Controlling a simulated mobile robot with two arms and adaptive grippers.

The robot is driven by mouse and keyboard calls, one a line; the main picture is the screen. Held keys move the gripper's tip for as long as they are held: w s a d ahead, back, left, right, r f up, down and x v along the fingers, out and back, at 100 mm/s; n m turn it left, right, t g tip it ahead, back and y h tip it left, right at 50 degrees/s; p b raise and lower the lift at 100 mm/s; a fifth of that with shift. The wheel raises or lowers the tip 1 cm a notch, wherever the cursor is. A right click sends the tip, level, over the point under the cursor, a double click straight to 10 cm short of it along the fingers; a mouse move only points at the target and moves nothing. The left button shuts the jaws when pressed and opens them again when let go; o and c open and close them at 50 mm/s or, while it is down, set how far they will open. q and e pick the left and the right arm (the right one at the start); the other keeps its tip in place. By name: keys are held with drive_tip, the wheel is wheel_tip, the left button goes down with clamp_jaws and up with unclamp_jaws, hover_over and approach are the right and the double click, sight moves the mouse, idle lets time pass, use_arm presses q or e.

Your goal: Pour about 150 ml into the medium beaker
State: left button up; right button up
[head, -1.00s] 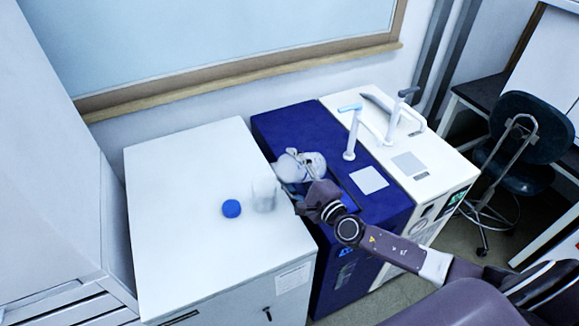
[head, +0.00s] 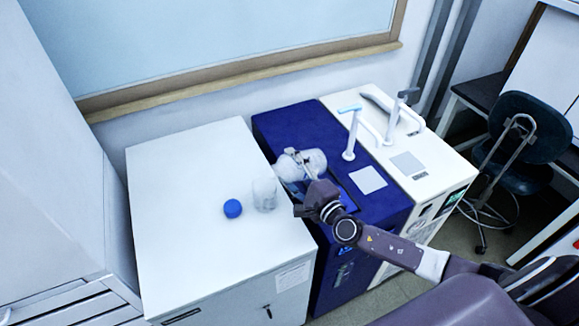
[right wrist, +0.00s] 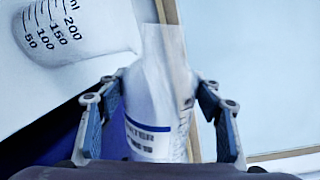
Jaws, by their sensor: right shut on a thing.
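My right gripper (head: 297,183) is shut on a white bottle (head: 314,160), held tilted far over above the blue cabinet, beside the white cabinet's edge. In the right wrist view the fingers (right wrist: 160,98) close on both sides of the bottle (right wrist: 155,85), which has a printed label with a blue band. The clear beaker (head: 264,195) stands upright on the white cabinet, left of the bottle. Its marks 50 to 200 ml show in the right wrist view (right wrist: 85,30). I cannot tell its liquid level. My left gripper is out of view.
A blue cap (head: 232,208) lies left of the beaker on the white cabinet top (head: 180,190), which is otherwise clear. The blue cabinet (head: 283,122) and a white unit with upright arms (head: 408,162) stand to the right. A chair (head: 530,145) is further right.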

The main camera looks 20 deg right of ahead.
drive_tip(key=shift+w+r, duration=0.1)
drive_tip(key=shift+r, duration=0.15)
drive_tip(key=shift+r+n+p, duration=0.15)
drive_tip(key=shift+n+p, duration=0.25)
drive_tip(key=shift+p, duration=0.15)
drive_tip(key=shift+r, duration=0.1)
drive_tip(key=shift+r+n+p, duration=0.15)
drive_tip(key=shift+n+p, duration=0.35)
drive_tip(key=shift+p, duration=0.25)
drive_tip(key=shift+a+r+n+p, duration=0.1)
drive_tip(key=shift+r+n+p, duration=0.15)
drive_tip(key=shift+p, duration=0.35)
idle(1.6)
drive_tip(key=shift+f, duration=0.15)
idle(0.3)
